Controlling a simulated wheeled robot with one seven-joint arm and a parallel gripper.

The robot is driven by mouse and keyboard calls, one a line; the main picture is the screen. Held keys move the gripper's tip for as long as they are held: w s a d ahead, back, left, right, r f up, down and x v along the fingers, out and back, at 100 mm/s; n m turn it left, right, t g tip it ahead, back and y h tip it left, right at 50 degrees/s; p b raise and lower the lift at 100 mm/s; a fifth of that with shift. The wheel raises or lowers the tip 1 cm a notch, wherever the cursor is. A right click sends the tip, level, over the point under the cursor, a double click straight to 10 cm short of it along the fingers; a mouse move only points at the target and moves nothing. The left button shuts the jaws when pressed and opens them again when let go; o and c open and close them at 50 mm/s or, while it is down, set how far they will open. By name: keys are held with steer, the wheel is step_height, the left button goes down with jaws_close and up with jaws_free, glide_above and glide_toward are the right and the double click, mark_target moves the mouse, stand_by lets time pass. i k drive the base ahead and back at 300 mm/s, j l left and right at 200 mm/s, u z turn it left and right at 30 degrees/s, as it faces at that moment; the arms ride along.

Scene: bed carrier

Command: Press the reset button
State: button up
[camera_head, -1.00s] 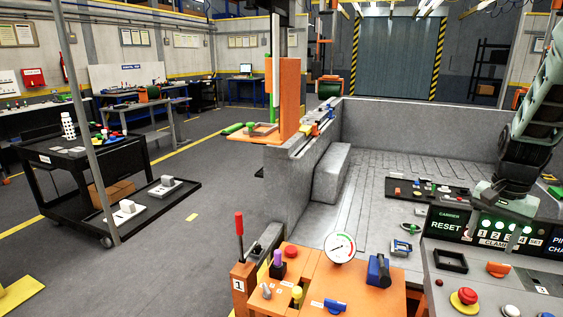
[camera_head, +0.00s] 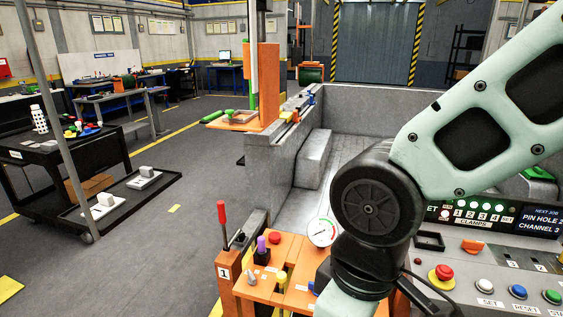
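The reset button (camera_head: 517,291) is a blue push button on the sloped grey control panel at the lower right, with the label RESET below it. A white button (camera_head: 485,286) labelled SET is on its left and a green button (camera_head: 552,296) on its right. My arm crosses the right half of the view and runs down out of the bottom edge, left of these buttons. My gripper is out of view, so its opening and its distance from the button cannot be seen.
A red mushroom button on a yellow base (camera_head: 441,275) and an orange knob (camera_head: 474,246) are also on the panel. A black display (camera_head: 500,212) stands behind, partly hidden by my arm. An orange bench (camera_head: 262,283) with a gauge (camera_head: 322,231) and red lever (camera_head: 222,217) is left.

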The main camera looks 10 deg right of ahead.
mark_target(519, 290)
steer(key=z, duration=1.6)
steer(key=j+u, duration=0.2)
steer(key=j, duration=0.15)
steer(key=i, duration=0.05)
